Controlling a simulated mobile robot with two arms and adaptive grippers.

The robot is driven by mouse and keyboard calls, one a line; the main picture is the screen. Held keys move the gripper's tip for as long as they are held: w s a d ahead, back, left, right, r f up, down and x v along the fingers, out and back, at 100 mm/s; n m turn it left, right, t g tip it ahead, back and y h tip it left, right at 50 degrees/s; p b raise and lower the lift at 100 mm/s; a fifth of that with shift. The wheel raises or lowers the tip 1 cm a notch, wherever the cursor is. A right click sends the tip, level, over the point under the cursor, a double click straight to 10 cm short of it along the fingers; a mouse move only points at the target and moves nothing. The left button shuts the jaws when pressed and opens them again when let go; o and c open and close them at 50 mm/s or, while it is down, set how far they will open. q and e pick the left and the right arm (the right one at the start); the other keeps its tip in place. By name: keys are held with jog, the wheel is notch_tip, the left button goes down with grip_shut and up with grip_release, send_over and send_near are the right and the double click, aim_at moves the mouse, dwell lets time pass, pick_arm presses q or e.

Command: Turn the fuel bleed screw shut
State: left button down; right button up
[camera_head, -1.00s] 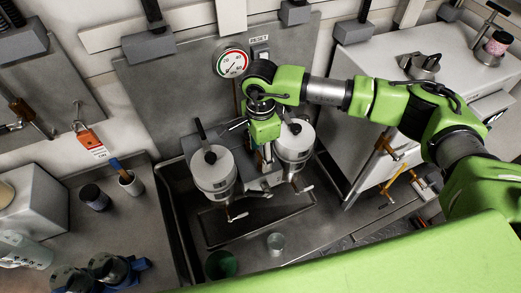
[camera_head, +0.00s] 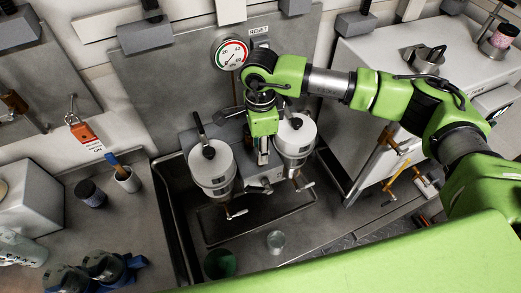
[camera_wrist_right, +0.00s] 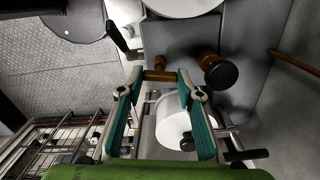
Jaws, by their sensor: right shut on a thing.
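My right gripper (camera_head: 263,155) points down between two white filter canisters, the left one (camera_head: 211,170) and the right one (camera_head: 295,140). In the right wrist view its two teal-padded fingers (camera_wrist_right: 159,76) stand on either side of a small brass-coloured piece (camera_wrist_right: 159,75), which I take to be the fuel bleed screw; the fingers are shut on it. A brass fitting with a round black knob (camera_wrist_right: 221,73) sits just right of the fingertips. The screw is too small and covered to make out in the head view. My left gripper is not in view.
A round gauge (camera_head: 232,54) is on the grey back panel above the canisters. A metal sink tray lies below, with a green cup (camera_head: 220,264) and a small clear cup (camera_head: 276,242). A white cabinet (camera_head: 375,60) stands close on the right.

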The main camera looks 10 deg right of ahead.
jog(key=m+b, duration=0.6)
jog(key=shift+f, duration=0.2)
jog(key=shift+m+b, duration=1.05)
jog(key=shift+m, duration=0.05)
jog(key=m+b, duration=0.3)
jog(key=m, duration=0.1)
jog(key=shift+r, duration=0.1)
jog(key=shift+r+m+b, duration=0.15)
jog(key=shift+m+b, duration=0.8)
jog(key=shift+m, duration=0.75)
jog(key=shift+w, duration=0.1)
jog(key=o, duration=1.1)
